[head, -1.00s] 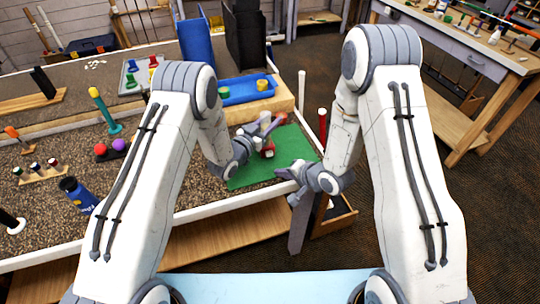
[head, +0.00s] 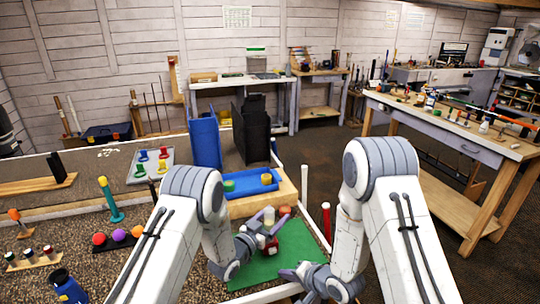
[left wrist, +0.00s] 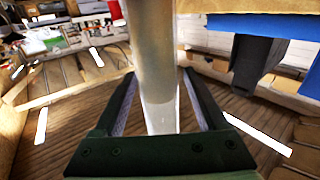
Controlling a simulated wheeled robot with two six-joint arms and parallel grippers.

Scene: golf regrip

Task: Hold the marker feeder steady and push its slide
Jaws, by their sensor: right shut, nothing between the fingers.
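The marker feeder (head: 271,246) appears to be the small red item with a pale upright tube, standing on the green mat (head: 300,243). My left gripper (head: 262,218) is at its upper part. In the left wrist view, my left gripper's dark fingers (left wrist: 158,75) stand apart on both sides of a pale, shiny tube (left wrist: 157,40). Narrow gaps seem to show beside the tube. My right gripper (head: 287,273) is shut and empty, low over the mat's front right, apart from the feeder. The feeder's slide cannot be made out.
A blue tray (head: 247,183) with coloured pots sits on a wooden box behind the mat. A white post (head: 304,187) and a red post (head: 326,222) stand to the right. A blue bottle (head: 67,287) and coloured balls are at left. Open floor lies right of the table.

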